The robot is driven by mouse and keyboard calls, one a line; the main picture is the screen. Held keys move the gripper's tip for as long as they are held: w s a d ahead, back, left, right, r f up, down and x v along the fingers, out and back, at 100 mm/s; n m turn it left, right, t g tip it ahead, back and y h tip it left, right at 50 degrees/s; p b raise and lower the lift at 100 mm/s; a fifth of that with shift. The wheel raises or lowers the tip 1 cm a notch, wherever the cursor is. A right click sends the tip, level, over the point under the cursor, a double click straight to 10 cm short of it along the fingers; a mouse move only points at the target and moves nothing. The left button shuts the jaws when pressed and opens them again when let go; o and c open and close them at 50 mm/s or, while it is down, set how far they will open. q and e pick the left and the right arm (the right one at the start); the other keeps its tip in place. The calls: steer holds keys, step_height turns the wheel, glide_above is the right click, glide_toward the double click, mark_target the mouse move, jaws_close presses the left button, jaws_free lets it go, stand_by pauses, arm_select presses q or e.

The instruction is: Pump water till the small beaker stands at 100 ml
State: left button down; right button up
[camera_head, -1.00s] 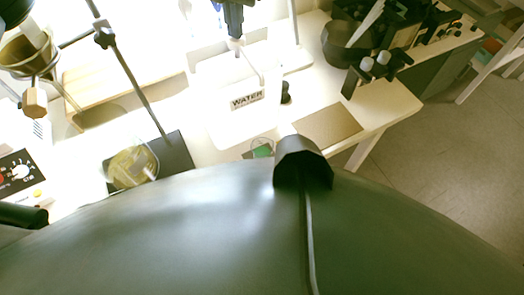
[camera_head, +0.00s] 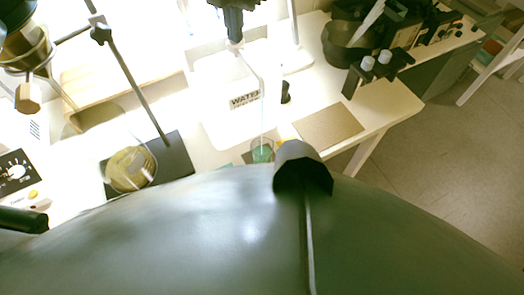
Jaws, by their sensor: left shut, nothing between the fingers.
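The pale water container (camera_head: 212,108) with a WATER label (camera_head: 245,100) stands at the middle of the bench. My left gripper (camera_head: 235,40) is shut and empty, directly above the container, with its tips at the pump top; the pump head is mostly hidden. A thin pale spout line slants right from there, and a faint line runs down toward the small beaker. The small beaker (camera_head: 262,152) stands in front of the container and looks greenish. Its level and marks are too small to read. My right gripper is not in view.
A glass beaker (camera_head: 131,168) with yellowish contents stands on a dark stand base (camera_head: 174,158) with a slanted rod. A brown mat (camera_head: 327,126) lies at right. A control box (camera_head: 18,172) with a dial is at far left.

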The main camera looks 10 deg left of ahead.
arm_select(q)
steer(key=shift+s+f, duration=0.15)
steer(key=shift+f, duration=0.25)
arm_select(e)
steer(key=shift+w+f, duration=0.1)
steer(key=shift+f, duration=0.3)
arm_select(q)
steer(key=shift+r+p, duration=0.65)
steer(key=shift+r, duration=0.8)
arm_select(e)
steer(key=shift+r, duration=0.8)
arm_select(q)
steer(key=shift+w+r+p, duration=0.1)
steer(key=shift+w+p, duration=0.1)
steer(key=shift+p, duration=0.1)
